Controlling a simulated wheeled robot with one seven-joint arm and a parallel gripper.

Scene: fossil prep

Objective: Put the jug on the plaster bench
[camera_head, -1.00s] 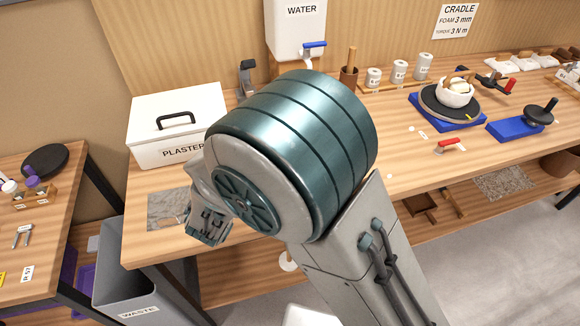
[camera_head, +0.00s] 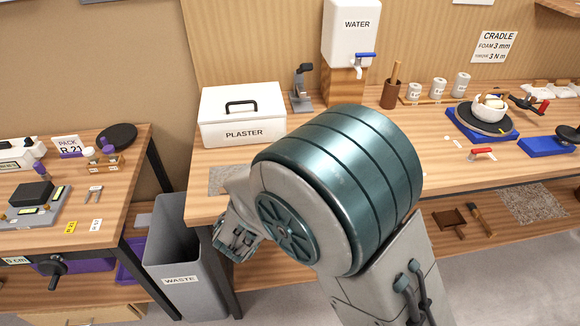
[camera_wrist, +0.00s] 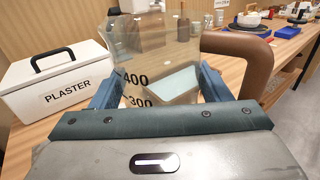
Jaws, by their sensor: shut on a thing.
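The jug (camera_wrist: 160,65) is clear, with dark marks 400 and 300 and a brown handle on its right. It shows in the wrist view, between the fingers of my gripper (camera_wrist: 155,95), which is shut on it. A pale patch shows low inside the jug; I cannot tell what it is. In the head view my gripper (camera_head: 238,240) is at the front left edge of the plaster bench (camera_head: 205,205), and the jug is hidden behind my arm. I cannot tell whether the jug touches the bench. The white PLASTER box (camera_head: 243,112) stands on the bench behind the gripper.
A WATER tank (camera_head: 350,40) with a blue tap stands at the back. A grey mat (camera_head: 228,180) lies near the bench's left end. A grey WASTE bin (camera_head: 175,250) stands left of the bench. A turntable with a bowl (camera_head: 490,112) sits at the right.

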